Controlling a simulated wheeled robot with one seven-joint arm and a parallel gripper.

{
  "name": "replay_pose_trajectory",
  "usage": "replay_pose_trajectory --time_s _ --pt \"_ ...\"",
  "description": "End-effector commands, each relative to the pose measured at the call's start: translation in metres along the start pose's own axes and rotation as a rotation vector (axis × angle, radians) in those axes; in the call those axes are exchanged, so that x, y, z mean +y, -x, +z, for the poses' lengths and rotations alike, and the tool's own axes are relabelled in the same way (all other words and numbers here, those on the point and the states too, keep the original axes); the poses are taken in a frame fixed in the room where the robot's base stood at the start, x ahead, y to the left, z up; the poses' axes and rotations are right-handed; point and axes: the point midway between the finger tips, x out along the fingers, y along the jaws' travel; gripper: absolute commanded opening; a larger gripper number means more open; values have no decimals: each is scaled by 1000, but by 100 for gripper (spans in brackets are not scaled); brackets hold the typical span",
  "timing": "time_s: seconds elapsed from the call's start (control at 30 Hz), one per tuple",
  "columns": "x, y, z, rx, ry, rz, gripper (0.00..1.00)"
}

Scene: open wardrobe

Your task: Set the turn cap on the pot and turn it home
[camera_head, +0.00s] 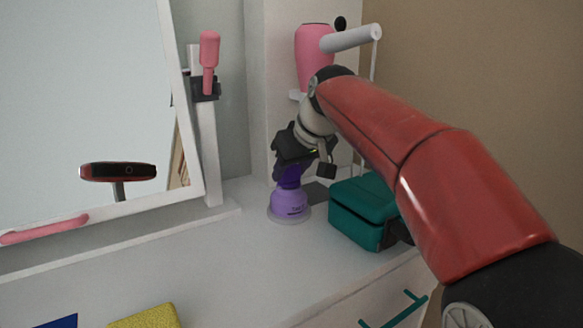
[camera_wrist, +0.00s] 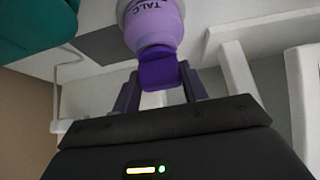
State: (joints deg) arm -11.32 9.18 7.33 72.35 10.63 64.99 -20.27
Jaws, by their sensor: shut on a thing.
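The pot (camera_head: 290,204) is light purple and stands upright on the white top, on a pale round base. In the wrist view the pot (camera_wrist: 150,27) shows upside down at the top, with the word TALC on it. The dark purple turn cap (camera_wrist: 158,72) is at the pot's mouth, in line with it. I cannot tell whether it is fully seated. My gripper (camera_wrist: 160,88) is shut on the cap, one finger on each side. In the head view my gripper (camera_head: 289,172) is above the pot and partly hides the cap.
A teal case (camera_head: 360,212) stands close right of the pot. A mirror (camera_head: 90,90) and a post with a pink handle (camera_head: 209,62) are at left. A pink holder (camera_head: 313,55) with a white bar is above my wrist. The top left of the pot is clear.

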Motion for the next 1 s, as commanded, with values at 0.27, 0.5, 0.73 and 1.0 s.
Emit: replay_pose_trajectory --time_s 0.27,0.5,0.73,1.0 --pt "0 -3 2 -1 0 0 56" --pt "0 -3 2 0 0 0 68" --pt "0 6 1 1 0 1 68" --pt "0 52 1 3 0 1 68"
